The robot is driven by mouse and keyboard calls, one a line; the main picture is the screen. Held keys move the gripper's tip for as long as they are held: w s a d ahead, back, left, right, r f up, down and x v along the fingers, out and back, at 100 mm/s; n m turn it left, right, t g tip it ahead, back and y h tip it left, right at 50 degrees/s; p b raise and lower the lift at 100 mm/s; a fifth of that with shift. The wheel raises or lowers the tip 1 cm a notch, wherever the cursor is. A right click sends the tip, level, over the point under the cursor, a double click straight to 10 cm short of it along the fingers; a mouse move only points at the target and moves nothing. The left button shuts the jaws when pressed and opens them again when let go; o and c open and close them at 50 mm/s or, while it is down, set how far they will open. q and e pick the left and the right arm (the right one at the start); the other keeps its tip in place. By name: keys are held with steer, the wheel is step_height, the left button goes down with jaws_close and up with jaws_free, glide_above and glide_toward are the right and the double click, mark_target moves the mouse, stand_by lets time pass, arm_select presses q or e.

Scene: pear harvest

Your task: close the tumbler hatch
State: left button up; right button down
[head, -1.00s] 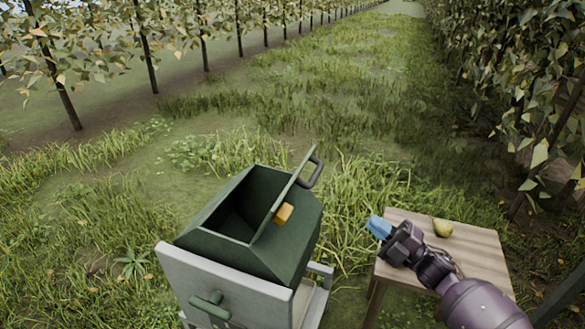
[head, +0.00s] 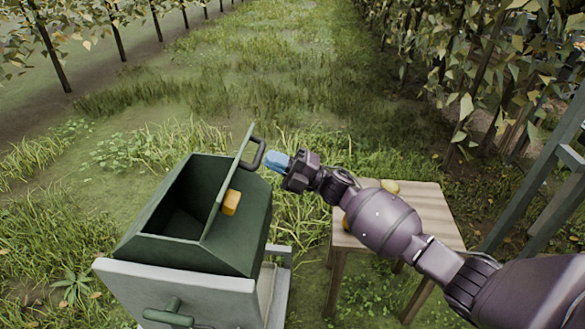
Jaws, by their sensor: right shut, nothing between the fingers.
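The green tumbler (head: 240,235) sits on a grey stand (head: 115,275) at the lower left, its dark inside showing. Its hatch (head: 233,180) stands open, raised steeply at the right side of the opening. A dark handle (head: 258,156) sticks out from the hatch's upper right edge. An orange-yellow block (head: 231,202) shows by the hatch's lower part. My right gripper (head: 272,162), with light blue fingertips, is shut and empty, just right of the handle; I cannot tell whether it touches it. My left gripper is not in view.
A wooden table (head: 425,205) stands right of the tumbler, partly behind my right arm. A green-grey frame (head: 540,175) stands at the right edge. Grass lies open beyond the tumbler.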

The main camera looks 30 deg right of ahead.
mark_target(256, 161)
steer(key=x, duration=0.4)
steer(key=shift+w+a+r, duration=0.1)
steer(key=shift+w+a, duration=0.1)
steer(key=shift+a, duration=0.1)
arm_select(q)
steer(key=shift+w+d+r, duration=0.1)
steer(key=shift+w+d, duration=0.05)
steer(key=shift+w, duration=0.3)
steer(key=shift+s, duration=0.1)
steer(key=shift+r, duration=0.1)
arm_select(e)
steer(key=shift+r, duration=0.15)
